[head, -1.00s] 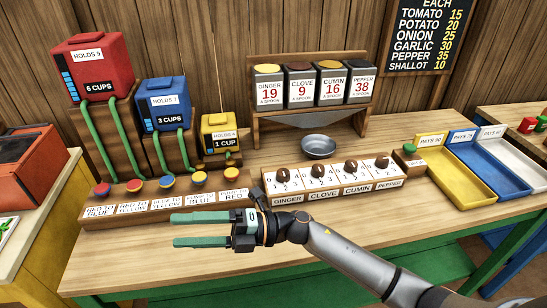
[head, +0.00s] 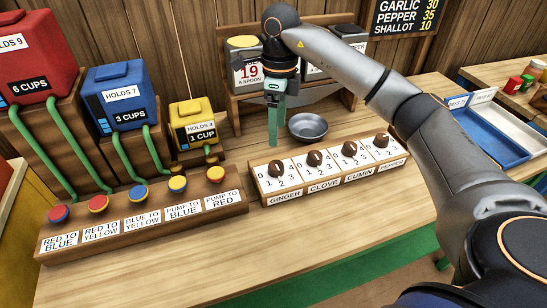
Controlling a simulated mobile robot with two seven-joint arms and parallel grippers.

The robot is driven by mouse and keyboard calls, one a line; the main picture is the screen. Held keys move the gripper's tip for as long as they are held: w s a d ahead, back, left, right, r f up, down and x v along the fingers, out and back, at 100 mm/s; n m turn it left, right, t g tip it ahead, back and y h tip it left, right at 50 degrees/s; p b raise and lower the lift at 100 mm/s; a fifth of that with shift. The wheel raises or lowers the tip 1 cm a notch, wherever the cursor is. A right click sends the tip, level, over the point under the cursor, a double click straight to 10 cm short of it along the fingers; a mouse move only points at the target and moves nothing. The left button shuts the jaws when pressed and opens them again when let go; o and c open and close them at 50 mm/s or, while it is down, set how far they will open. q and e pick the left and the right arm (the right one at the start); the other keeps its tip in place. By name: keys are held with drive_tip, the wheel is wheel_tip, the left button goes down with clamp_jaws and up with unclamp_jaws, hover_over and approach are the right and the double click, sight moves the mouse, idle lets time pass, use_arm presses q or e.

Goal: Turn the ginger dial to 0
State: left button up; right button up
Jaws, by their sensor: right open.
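The ginger dial (head: 276,168) is a dark brown knob on a white plate numbered 0 to 4, at the left end of the wooden dial block (head: 260,197). Its exact setting is too small to tell. My right gripper (head: 275,140) points down behind the ginger dial, open and empty, apart from the knob. Its green fingers overlap in this view. My left gripper is out of view.
A grey metal bowl (head: 308,128) stands just right of my gripper. The clove (head: 314,158), cumin (head: 349,149) and pepper (head: 381,140) dials sit to the right. A button block (head: 146,232) lies left. The front of the table is clear.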

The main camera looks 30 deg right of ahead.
sight(276, 164)
drive_tip(key=f, duration=1)
drive_tip(key=shift+s+a+f+p, duration=0.25)
drive_tip(key=shift+s+a+p, duration=0.05)
drive_tip(key=shift+a+p, duration=0.05)
clamp_jaws()
